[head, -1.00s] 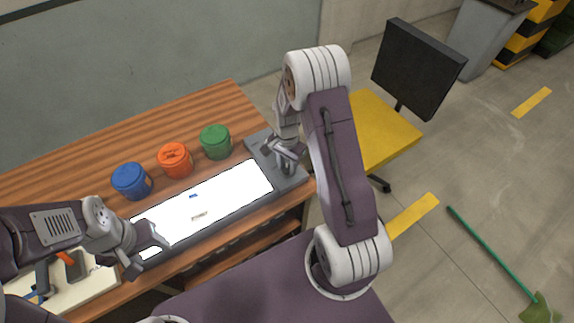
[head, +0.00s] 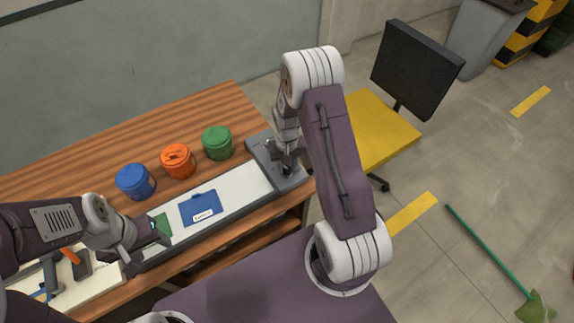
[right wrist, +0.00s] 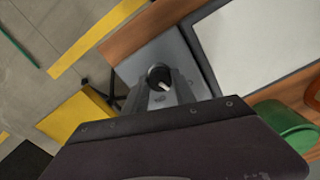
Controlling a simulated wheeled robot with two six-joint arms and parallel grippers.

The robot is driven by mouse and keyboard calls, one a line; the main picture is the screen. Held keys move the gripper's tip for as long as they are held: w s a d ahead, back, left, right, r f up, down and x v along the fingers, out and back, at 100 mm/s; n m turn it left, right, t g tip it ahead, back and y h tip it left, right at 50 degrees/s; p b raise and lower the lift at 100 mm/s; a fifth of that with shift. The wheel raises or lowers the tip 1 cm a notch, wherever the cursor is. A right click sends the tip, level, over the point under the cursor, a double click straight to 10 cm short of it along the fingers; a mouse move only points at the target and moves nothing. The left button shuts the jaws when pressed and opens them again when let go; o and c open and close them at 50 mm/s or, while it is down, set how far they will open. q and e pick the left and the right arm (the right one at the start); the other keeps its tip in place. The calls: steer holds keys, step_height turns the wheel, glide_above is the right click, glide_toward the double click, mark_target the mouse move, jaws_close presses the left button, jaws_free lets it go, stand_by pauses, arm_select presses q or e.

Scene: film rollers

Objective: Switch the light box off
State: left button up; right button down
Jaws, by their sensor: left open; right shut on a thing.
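The light box (head: 240,188) lies along the front of the wooden table, and its panel is unlit, a dull white. A dark round knob (right wrist: 159,74) with a pale pointer mark is on its grey end section (right wrist: 178,56). My right gripper (head: 287,167) is at this end section, shut on the knob, with a finger on each side of it in the right wrist view. My left gripper (head: 158,239) is open, over the left end of the light box. A blue film piece (head: 200,208) and a green piece (head: 161,222) lie on the panel.
Blue (head: 135,182), orange (head: 178,161) and green (head: 217,142) round containers stand behind the light box. A pale tray (head: 90,283) with tools is at the front left. A yellow chair (head: 380,132) stands right of the table.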

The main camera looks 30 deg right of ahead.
mark_target(287, 168)
steer(key=shift+w+r+n, duration=0.15)
steer(key=shift+n, duration=0.85)
steer(key=c, duration=1)
jaws_free()
step_height(287, 168, up, 9)
